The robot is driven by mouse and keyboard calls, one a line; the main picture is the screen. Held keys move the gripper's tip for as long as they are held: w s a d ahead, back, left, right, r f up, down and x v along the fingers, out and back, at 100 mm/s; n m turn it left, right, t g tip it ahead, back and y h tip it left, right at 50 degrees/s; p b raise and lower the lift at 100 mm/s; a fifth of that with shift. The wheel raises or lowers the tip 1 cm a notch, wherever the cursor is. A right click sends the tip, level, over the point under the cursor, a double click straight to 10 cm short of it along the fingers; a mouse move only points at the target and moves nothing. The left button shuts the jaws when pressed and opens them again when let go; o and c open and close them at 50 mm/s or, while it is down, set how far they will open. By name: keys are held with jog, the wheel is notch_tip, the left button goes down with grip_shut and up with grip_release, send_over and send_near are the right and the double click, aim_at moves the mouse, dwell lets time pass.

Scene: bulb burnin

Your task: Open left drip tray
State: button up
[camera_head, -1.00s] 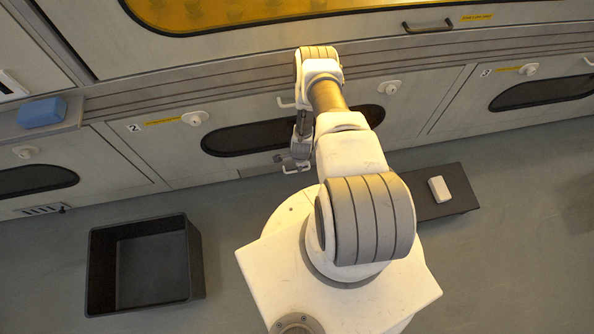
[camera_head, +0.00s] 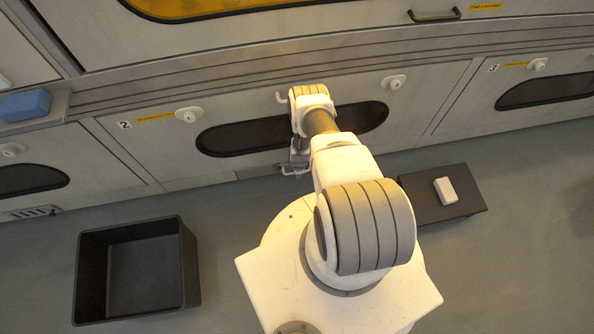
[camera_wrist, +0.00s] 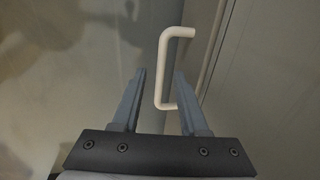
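A pale D-shaped handle (camera_wrist: 175,65) stands out from a grey panel in the wrist view. My gripper (camera_wrist: 160,74) is open, with one finger to each side of the handle's lower part and the handle nearer the right finger. I cannot tell how deep the handle sits between the fingers. In the head view my gripper (camera_head: 298,160) is low at the front of the cabinet panel marked 2 (camera_head: 160,150), below its dark oval window (camera_head: 240,137). A small handle end (camera_head: 288,171) shows beside it. The drip tray itself cannot be made out clearly; my arm hides part of the panel.
A black open bin (camera_head: 140,268) stands on the floor at left. A dark low platform (camera_head: 418,192) with a white block (camera_head: 446,190) is at right. A blue block (camera_head: 25,105) lies on the ledge at left.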

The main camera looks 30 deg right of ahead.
grip_shut()
dwell(1.3)
